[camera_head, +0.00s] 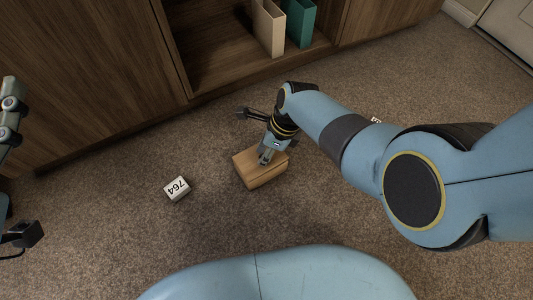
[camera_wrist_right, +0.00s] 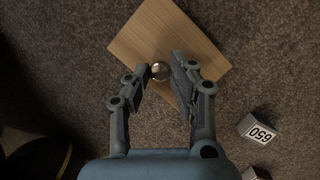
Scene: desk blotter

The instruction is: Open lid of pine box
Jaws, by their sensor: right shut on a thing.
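The pine box (camera_head: 262,178) sits on the carpet in the middle of the head view, its lid looking closed. In the right wrist view, the pale wooden lid (camera_wrist_right: 200,50) has a round metal knob (camera_wrist_right: 160,71). My right gripper (camera_wrist_right: 161,69) is shut on the knob, with a finger at each side of it. In the head view, my right gripper (camera_head: 266,157) reaches down onto the box top and hides the knob. My left gripper (camera_head: 10,112) is only partly in view at the left edge, away from the box.
A white block marked 764 (camera_head: 176,188) lies left of the box. A white block marked 650 (camera_wrist_right: 257,132) shows in the wrist view, with another partly cut off below it. A wooden cabinet (camera_head: 90,70) with upright files (camera_head: 270,28) stands behind. Carpet around the box is mostly clear.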

